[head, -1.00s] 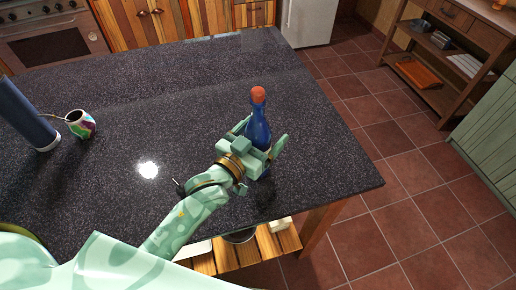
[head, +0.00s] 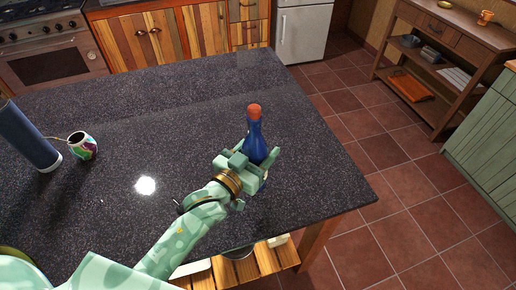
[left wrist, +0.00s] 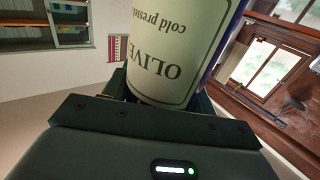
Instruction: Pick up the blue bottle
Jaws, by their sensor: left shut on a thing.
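The blue bottle (head: 255,138) with an orange-red cap is upright at the right part of the dark countertop. My left gripper (head: 257,165) is shut on its lower part, with a finger on either side. In the left wrist view the bottle's pale label (left wrist: 175,50), with "OLIVE" and "cold pressed" on it, fills the space between the fingers. The bottle's base is mostly hidden by the gripper, so I cannot tell whether it touches the counter. My right gripper is not in view.
The dark speckled countertop (head: 120,190) is clear around the bottle. The counter's right edge is near the bottle, with tiled floor (head: 400,200) beyond.

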